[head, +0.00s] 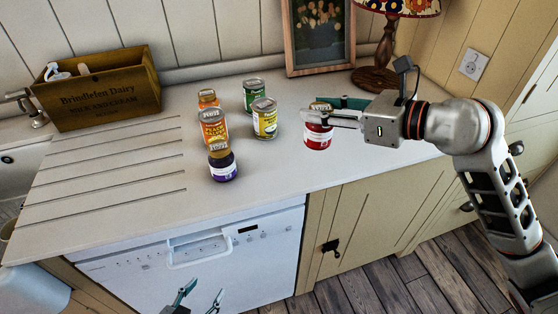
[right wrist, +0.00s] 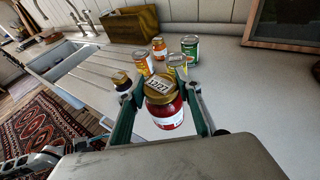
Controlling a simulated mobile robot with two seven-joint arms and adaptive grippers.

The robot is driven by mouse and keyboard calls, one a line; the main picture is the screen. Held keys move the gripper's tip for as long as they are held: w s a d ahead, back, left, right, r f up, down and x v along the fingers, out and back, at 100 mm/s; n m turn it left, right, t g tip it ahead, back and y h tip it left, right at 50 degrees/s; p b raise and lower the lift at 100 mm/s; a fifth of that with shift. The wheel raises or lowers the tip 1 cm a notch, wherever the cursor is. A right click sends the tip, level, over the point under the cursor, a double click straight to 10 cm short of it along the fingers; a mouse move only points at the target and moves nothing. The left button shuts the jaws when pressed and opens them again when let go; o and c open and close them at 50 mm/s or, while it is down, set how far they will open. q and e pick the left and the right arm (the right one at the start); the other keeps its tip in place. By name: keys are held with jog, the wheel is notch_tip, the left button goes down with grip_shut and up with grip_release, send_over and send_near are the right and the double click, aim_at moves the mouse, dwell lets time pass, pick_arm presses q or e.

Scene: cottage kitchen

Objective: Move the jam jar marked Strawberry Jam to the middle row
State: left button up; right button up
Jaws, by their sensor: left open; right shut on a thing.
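A red jam jar (head: 317,138) with a white label is between the fingers of my right gripper (head: 318,112), on the right side of the group. The label's words are too small to read. The right wrist view shows its gold, printed lid and red body (right wrist: 166,112) with a finger on each side. My right gripper is shut on it. I cannot tell whether its base touches the counter. My left gripper (head: 198,298) is open and empty at the bottom edge, in front of the dishwasher.
On the counter (head: 130,210), a purple jar (head: 222,168) is at the front. An orange-yellow can (head: 212,132) and yellow can (head: 265,122) stand behind it. An orange jar (head: 207,98) and green can (head: 254,92) are at the back. A wooden crate (head: 105,95), picture frame (head: 320,40) and lamp (head: 383,55) stand behind.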

jog(key=w+a+r+n+g+y, duration=0.2)
jog(key=w+a+r+g, duration=0.15)
jog(key=a+r, duration=0.6)
jog(key=shift+t, duration=0.45)
jog(key=shift+d+f, duration=0.15)
jog(key=shift+f, duration=3)
jog(key=shift+d+f, duration=0.15)
jog(key=shift+f, duration=2.95)
jog(key=shift+d+f, duration=0.15)
jog(key=shift+f, duration=3)
jog(key=shift+f, duration=0.15)
jog(key=o, duration=1.4)
jog(key=shift+c, duration=0.2)
jog(key=shift+o, duration=0.2)
